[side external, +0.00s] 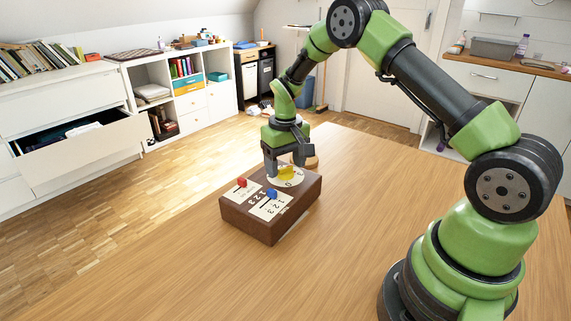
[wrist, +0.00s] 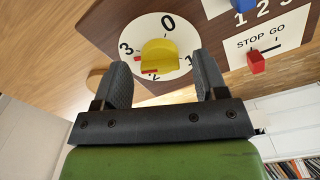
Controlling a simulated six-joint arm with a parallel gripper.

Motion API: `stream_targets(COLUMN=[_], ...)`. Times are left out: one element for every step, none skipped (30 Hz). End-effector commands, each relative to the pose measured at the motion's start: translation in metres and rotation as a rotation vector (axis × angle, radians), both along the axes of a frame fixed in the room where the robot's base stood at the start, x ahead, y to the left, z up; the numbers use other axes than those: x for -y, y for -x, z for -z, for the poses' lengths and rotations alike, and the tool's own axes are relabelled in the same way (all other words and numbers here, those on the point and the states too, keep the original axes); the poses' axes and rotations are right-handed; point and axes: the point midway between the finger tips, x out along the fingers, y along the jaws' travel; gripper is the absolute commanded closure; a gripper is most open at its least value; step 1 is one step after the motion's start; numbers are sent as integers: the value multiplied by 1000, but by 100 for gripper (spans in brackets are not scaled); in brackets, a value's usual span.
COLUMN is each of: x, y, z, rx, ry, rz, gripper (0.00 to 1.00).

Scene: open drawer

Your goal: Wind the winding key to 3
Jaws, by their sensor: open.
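The yellow winding key (wrist: 160,55) stands on a round white dial (wrist: 178,26) with the marks 0 and 3 readable; a lower mark, perhaps 2, is partly covered. Small red marks show beside the key on the side of the 3 and the lower mark; I cannot tell the exact setting. The dial is on top of a brown box (side external: 255,222), where the key also shows (side external: 286,172). My gripper (wrist: 160,70) is open. Its fingers are on either side of the key's near end, with gaps visible; it points down over the dial in the side view (side external: 285,168).
The box also carries a red slider (wrist: 257,62) by STOP GO and a blue slider (side external: 271,194) by a 1 2 3 scale. A round wooden thing (side external: 312,162) lies behind my gripper. The wooden table (side external: 340,240) is otherwise clear around the box.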

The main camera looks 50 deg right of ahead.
Motion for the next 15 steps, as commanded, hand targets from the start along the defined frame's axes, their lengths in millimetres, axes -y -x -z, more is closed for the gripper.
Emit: stream_targets(x=[0,0,0,0,0,0,0,0,0,0,0,0,0,0,0], y=[0,0,0,0,0,0,0,0,0,0,0,0,0,0,0], z=[3,4,5,6,6,6,6,6,6,6,5,5,5,5,5], rx=[0,0,0,0,0,1,1,1,1,1,1,1,1,1,1], ry=[0,0,0,0,0,0,0,0,0,0,0,0,0,0,0], rz=[0,0,1,1,1,1,1,1,1,0,0,0,0,0,0], gripper=[34,34,34,34,34,34,34,34,34,34,39,48,55,62,71])
